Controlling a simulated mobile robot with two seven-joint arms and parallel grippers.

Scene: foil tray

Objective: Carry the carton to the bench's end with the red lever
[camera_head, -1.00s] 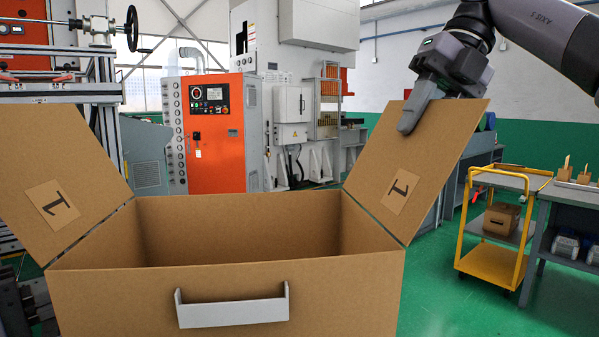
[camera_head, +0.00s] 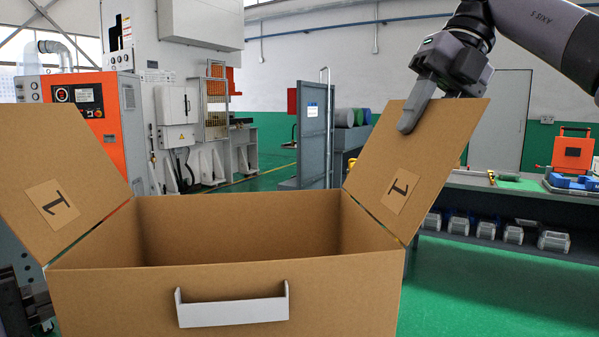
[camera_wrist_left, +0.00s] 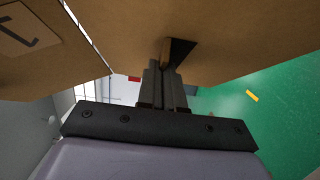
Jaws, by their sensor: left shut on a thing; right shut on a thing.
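The open cardboard carton (camera_head: 220,295) fills the lower part of the head view, flaps spread, with a pale handle on its near wall. Its floor is hidden. My right gripper (camera_head: 415,103) is shut on the carton's right flap (camera_head: 400,165) near the upper edge. My left gripper (camera_wrist_left: 165,85) shows only in the left wrist view, shut on the carton wall at a dark opening. A long bench (camera_head: 520,190) stands at the right, beyond the carton. A small red bit shows on it near an orange case, too small to identify as a lever.
A grey partition (camera_head: 314,135) stands at the centre back. An orange machine cabinet (camera_head: 108,120) is at left. Green floor (camera_head: 470,290) is free before the bench.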

